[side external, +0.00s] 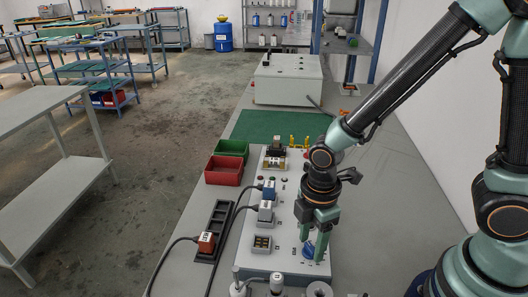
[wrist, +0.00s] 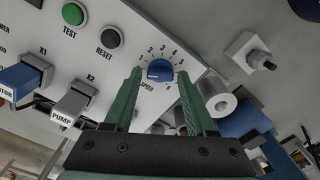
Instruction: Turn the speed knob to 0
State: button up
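The speed knob (wrist: 160,71) is a round blue dial on the pale panel (wrist: 205,40), with the label SPEED below it and numbers around it. Its pointer is too small to read for certain. In the side view the blue knob (side external: 308,249) is at the panel's near right. My gripper (wrist: 160,76) is open, its two green fingers on the left and right of the knob, with a visible gap on each side. In the side view my gripper (side external: 312,247) points down at the knob; whether the fingertips reach its depth I cannot tell.
A green TEST button (wrist: 74,14) and a dark RESET button (wrist: 110,38) are left of the knob. Plugs X1 (wrist: 37,68) and X2 (wrist: 77,100), the latter marked PUMP, stand up from the panel. Red (side external: 224,171) and green bins (side external: 232,148) sit behind, left of the panel.

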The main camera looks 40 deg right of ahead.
aim_at(311, 246)
jog(key=shift+o, duration=0.3)
notch_tip(311, 246, up, 12)
dwell(0.6)
jog(key=shift+d, duration=0.1)
jog(key=w+d+r+m+t, duration=0.2)
jog(key=d+r+m+t, duration=0.3)
jog(key=d+m, duration=0.6)
notch_tip(311, 246, up, 3)
jog(key=m, duration=0.4)
jog(key=shift+d+f+t, duration=0.2)
jog(key=shift+d+t, duration=0.05)
jog(key=shift+t, duration=0.05)
